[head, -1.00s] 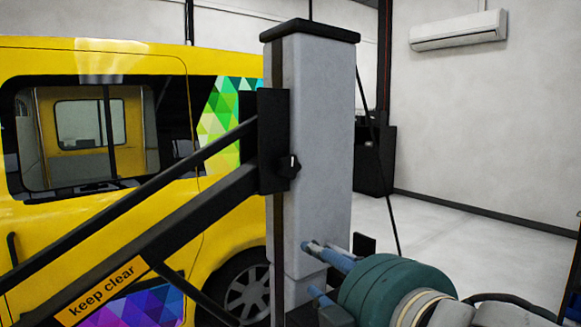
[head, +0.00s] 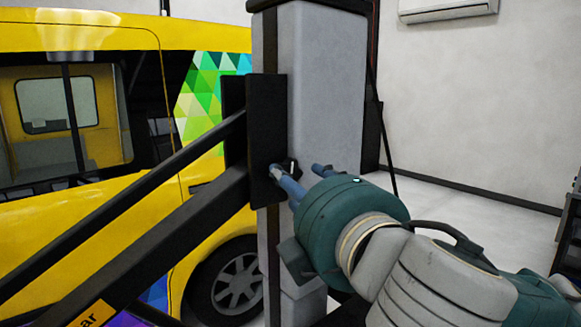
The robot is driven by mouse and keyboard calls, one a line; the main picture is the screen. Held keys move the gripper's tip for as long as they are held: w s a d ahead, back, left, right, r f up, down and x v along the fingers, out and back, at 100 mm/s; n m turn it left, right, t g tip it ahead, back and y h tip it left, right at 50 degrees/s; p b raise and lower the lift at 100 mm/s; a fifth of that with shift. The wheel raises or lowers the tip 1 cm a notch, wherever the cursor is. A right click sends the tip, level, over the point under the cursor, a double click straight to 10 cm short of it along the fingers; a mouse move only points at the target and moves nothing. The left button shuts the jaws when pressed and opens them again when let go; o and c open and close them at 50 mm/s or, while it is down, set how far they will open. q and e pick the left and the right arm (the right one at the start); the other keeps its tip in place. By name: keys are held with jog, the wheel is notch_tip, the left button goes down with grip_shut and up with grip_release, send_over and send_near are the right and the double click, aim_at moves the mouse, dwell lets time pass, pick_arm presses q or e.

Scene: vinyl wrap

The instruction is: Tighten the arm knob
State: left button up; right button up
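The arm knob (head: 291,166) is small and black with a white mark. It sits on the black bracket plate (head: 266,130) at the side of a grey post, partly hidden behind a finger of my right gripper. My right gripper (head: 296,169) comes in from the lower right. Its blue-grey fingers are apart, one tip in front of the plate just left of the knob and one to the right of it. I cannot tell whether either finger touches the knob. My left gripper is not in view.
The grey post (head: 330,100) stands in the middle. Black lift arms (head: 120,248) slope down left from the bracket, in front of a yellow van (head: 185,240). An air conditioner (head: 440,8) hangs on the wall.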

jog(key=shift+p+x, duration=0.3)
jog(key=shift+x, duration=1.45)
jog(key=shift+w, duration=0.1)
jog(key=c, duration=0.7)
jog(key=o, duration=0.7)
jog(key=v, duration=0.7)
jog(key=shift+s, duration=0.3)
jog(key=shift+d, duration=0.1)
